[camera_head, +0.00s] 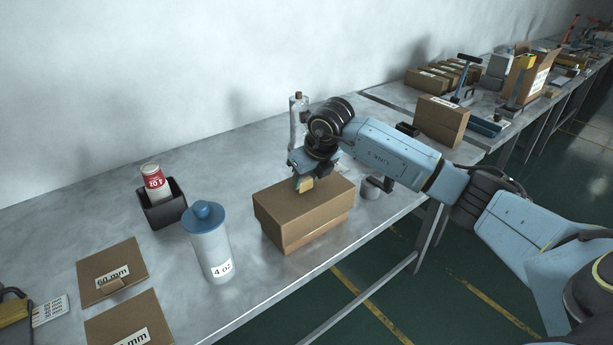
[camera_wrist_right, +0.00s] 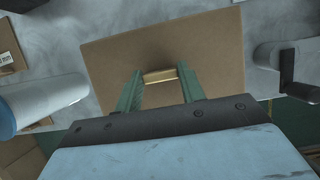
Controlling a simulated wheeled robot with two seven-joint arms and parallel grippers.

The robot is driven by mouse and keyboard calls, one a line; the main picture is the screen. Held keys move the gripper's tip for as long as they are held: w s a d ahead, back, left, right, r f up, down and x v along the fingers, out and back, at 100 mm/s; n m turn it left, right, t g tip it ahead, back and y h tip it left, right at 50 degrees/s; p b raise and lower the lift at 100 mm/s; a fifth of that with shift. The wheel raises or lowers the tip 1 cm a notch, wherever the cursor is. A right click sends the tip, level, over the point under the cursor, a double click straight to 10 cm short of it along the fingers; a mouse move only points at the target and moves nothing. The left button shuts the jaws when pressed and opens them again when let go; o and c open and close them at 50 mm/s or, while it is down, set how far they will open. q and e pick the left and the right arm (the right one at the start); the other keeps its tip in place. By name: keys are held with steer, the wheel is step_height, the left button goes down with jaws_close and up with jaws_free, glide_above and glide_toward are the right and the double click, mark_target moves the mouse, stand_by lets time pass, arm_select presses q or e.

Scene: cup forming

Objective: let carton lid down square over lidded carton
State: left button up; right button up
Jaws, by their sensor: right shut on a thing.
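The brown carton lid (camera_head: 290,203) is in the middle of the head view, over the brown carton (camera_head: 318,232) on the grey table. Only a low strip of the carton shows below the lid's edge. I cannot tell whether the lid is fully seated or just above. My right gripper (camera_head: 304,186) is above the lid, shut on its small tan grip. In the right wrist view the lid (camera_wrist_right: 205,50) fills the middle, and my fingers (camera_wrist_right: 160,80) are on either side of the grip. My left gripper is not in view.
A white bottle (camera_head: 212,250) with a blue cap stands left of the carton. Behind it is a black holder (camera_head: 165,211) with a red-and-white cup (camera_head: 154,181). A grey cup (camera_head: 371,189) stands close right of the carton. Flat labelled cartons (camera_head: 112,271) lie front left. The table's front edge is close.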

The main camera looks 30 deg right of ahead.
steer(key=o, duration=1.4)
steer(key=p+v, duration=0.1)
steer(key=v, duration=1.2)
steer(key=shift+s+r, duration=0.1)
steer(key=shift+r, duration=0.05)
